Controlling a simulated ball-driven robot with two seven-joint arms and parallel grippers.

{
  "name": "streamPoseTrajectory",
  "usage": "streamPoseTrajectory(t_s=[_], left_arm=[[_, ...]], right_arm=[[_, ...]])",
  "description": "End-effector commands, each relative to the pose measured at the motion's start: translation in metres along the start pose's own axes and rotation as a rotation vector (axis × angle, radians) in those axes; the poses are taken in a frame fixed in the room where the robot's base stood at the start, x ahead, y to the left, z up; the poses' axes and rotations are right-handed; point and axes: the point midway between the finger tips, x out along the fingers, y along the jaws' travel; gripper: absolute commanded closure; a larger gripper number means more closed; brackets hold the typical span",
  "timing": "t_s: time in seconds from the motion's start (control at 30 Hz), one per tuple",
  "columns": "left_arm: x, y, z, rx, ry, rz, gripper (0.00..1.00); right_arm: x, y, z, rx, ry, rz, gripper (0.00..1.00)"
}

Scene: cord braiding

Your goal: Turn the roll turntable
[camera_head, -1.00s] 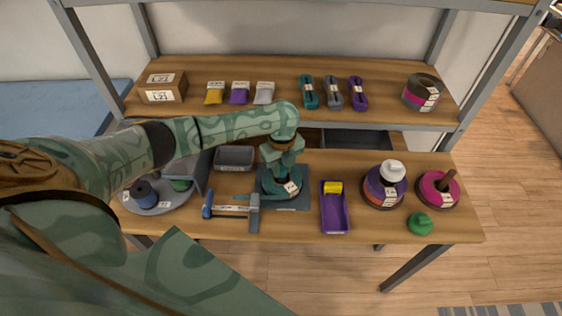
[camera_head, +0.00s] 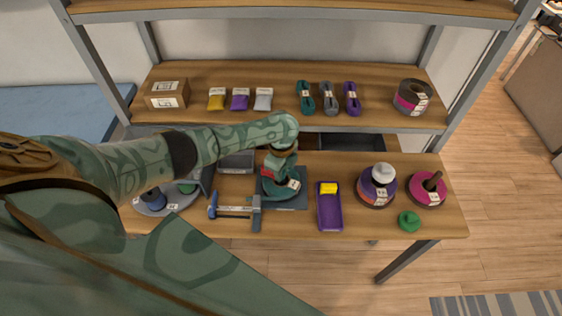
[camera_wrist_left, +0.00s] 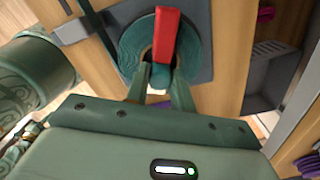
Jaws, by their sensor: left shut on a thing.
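My left gripper (camera_head: 278,173) reaches down over a teal round disc (camera_head: 292,190) on a dark square base (camera_head: 290,204) at the middle of the table. In the left wrist view the gripper (camera_wrist_left: 158,88) has its fingers closed on a small teal knob (camera_wrist_left: 160,75) in front of the disc (camera_wrist_left: 194,48). A red bar (camera_wrist_left: 167,35) stands out just beyond the knob. A grey round tray (camera_head: 176,208) with a blue spool (camera_head: 152,199) and a green roll (camera_head: 187,187) sits at the left, partly hidden by my arm. I cannot tell which of these is the roll turntable.
A blue-handled clamp (camera_head: 232,210) lies left of the base. A purple tray (camera_head: 329,218) with a yellow block (camera_head: 328,188) stands right of it. Wound rolls (camera_head: 375,191), a magenta roll (camera_head: 425,192) and a green knob (camera_head: 409,221) are farther right. A shelf (camera_head: 290,116) runs behind.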

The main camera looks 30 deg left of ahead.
Motion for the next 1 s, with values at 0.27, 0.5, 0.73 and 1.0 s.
streamPoseTrajectory(t_s=[0.27,0.5,0.73,1.0], left_arm=[[-0.001,0.001,-0.001,-0.138,0.002,0.002,0.99],[-0.001,0.001,-0.001,-0.259,0.001,0.003,0.99],[-0.001,0.001,-0.001,-0.374,0.001,0.003,0.99],[0.0,0.001,-0.001,-0.507,0.001,0.003,0.99]], right_arm=[[-0.015,0.001,-0.003,0.0,0.003,0.002,0.64],[-0.024,0.002,-0.005,0.0,0.005,0.002,0.64],[-0.032,0.002,-0.006,0.0,0.006,0.003,0.64],[-0.04,0.003,-0.007,0.0,0.008,0.003,0.64]])
